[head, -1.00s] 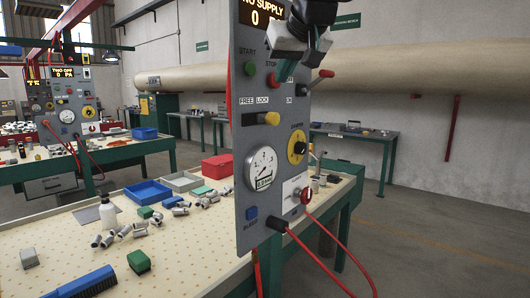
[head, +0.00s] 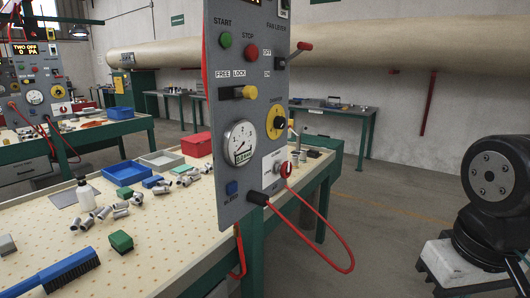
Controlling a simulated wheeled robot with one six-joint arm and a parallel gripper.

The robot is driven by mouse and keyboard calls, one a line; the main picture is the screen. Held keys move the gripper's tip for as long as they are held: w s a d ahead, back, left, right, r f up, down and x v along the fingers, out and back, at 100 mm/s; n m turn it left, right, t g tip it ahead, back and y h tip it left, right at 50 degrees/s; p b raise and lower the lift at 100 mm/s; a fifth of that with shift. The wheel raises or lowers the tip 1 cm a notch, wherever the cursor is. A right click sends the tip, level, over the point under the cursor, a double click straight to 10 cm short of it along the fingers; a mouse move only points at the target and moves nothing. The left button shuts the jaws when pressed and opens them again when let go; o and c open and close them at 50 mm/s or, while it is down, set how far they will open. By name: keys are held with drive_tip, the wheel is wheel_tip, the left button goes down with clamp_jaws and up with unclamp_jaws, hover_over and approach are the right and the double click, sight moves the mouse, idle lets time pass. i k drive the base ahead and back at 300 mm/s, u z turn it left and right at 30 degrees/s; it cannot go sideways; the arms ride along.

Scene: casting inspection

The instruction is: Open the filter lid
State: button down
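I cannot pick out a filter lid with certainty. The grey control panel (head: 215,118) stands upright at the front edge of the work table. It bears a yellow FREE/LOCK knob (head: 249,92), a round pressure gauge (head: 240,142), a yellow dial (head: 276,123) and a red knob (head: 286,170) on a white plate.
The work table (head: 175,230) holds several metal castings, a blue tray (head: 122,173), a red box (head: 196,145), a white bottle (head: 85,194) and a blue brush (head: 62,275). A red hose (head: 340,248) loops from the panel's lower edge. The floor to the right is open.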

sight(321, 141)
drive_tip(key=z, duration=1)
drive_tip(key=i, duration=7.95)
drive_tip(key=u, duration=3.7)
